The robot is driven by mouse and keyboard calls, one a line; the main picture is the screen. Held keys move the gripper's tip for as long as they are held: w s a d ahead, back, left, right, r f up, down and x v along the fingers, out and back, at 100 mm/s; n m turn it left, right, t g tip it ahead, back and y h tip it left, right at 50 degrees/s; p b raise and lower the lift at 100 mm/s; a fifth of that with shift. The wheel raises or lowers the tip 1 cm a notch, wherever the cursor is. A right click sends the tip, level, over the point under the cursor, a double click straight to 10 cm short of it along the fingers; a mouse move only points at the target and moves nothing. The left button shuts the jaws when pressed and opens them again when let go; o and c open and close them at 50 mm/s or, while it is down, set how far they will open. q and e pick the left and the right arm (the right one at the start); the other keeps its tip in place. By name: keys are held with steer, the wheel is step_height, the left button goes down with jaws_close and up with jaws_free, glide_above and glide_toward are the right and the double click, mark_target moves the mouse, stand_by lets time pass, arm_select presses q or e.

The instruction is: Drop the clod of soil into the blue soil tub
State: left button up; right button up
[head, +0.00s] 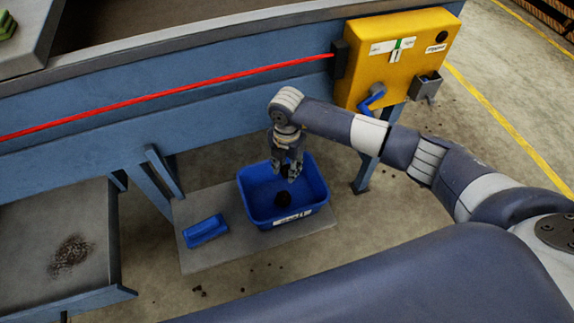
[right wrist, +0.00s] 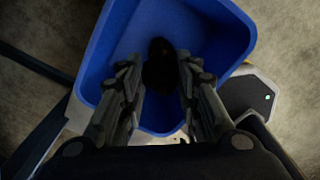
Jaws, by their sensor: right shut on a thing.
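The blue soil tub (head: 312,182) stands on a low grey platform, open at the top, with a white label on its front. My right gripper (head: 289,172) points down over the tub's opening. It is shut on the clod of soil (right wrist: 159,77), a dark lump between its fingers in the right wrist view. Another dark lump (head: 284,199) shows inside the tub, below the gripper. The blue tub also fills the upper middle of the right wrist view (right wrist: 210,30). My left gripper is not in view.
A small blue object (head: 206,230) lies on the platform (head: 215,262) left of the tub. A blue machine frame (head: 180,115) with a red cord (head: 170,93) runs behind. A yellow control box (head: 405,60) is at upper right. A grey tray (head: 60,215) with loose soil sits at left.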

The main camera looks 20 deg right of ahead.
mark_target(287, 168)
steer(key=o, duration=1.1)
steer(key=shift+r, duration=0.1)
step_height(287, 168, up, 12)
